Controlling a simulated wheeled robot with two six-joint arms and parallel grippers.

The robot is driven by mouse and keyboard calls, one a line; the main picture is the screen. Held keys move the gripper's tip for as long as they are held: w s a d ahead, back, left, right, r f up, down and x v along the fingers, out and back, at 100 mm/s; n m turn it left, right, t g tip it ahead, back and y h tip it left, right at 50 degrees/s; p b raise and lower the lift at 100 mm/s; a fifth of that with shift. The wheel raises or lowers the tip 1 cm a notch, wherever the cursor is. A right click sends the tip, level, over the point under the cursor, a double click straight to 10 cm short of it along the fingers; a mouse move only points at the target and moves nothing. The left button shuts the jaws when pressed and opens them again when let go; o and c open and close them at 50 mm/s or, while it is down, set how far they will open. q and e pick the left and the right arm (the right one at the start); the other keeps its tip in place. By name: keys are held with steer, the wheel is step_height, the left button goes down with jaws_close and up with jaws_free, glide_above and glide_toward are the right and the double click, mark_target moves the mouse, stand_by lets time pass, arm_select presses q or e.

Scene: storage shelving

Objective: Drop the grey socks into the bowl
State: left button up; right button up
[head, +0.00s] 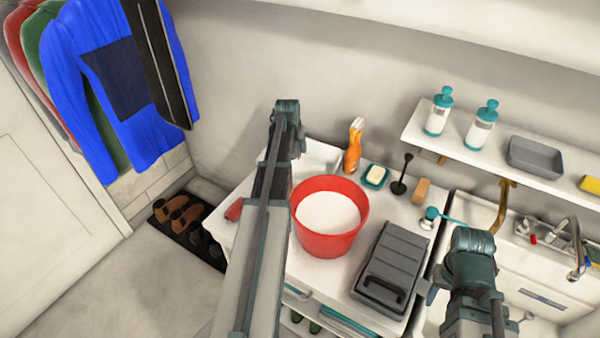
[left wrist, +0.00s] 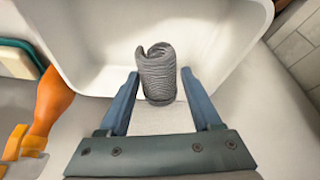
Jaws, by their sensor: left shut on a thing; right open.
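The grey socks (left wrist: 157,74) are a ribbed roll standing between the fingers of my left gripper (left wrist: 160,100) in the left wrist view. My left gripper is shut on them, inside or just over a white tub (left wrist: 85,30). In the head view my left arm hides the gripper and the socks; part of the white tub (head: 320,157) shows behind it. The red bowl (head: 326,243), white inside, stands on the counter right of my left arm and looks empty. My right arm shows at the lower right of the head view; its fingers do not show.
An orange spray bottle (head: 353,150), a soap dish (head: 375,177), a black plunger-like tool (head: 400,180) and a sponge (head: 421,191) stand behind the bowl. A grey case (head: 392,268) lies to its right. A shelf with bottles (head: 438,112) and a sink are further right.

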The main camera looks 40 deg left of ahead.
arm_select(q)
step_height(320, 180, down, 2)
steer(key=shift+f+b, duration=0.25)
steer(key=shift+b, duration=0.5)
arm_select(e)
step_height(320, 180, down, 2)
steer(key=shift+f, duration=0.25)
arm_select(q)
steer(key=shift+r, duration=0.1)
steer(key=o, duration=1.6)
arm_select(e)
steer(key=shift+r, duration=0.15)
arm_select(q)
steer(key=p+v, duration=1.3)
steer(key=v, duration=0.1)
arm_select(e)
step_height(320, 180, up, 13)
steer(key=shift+f, duration=0.2)
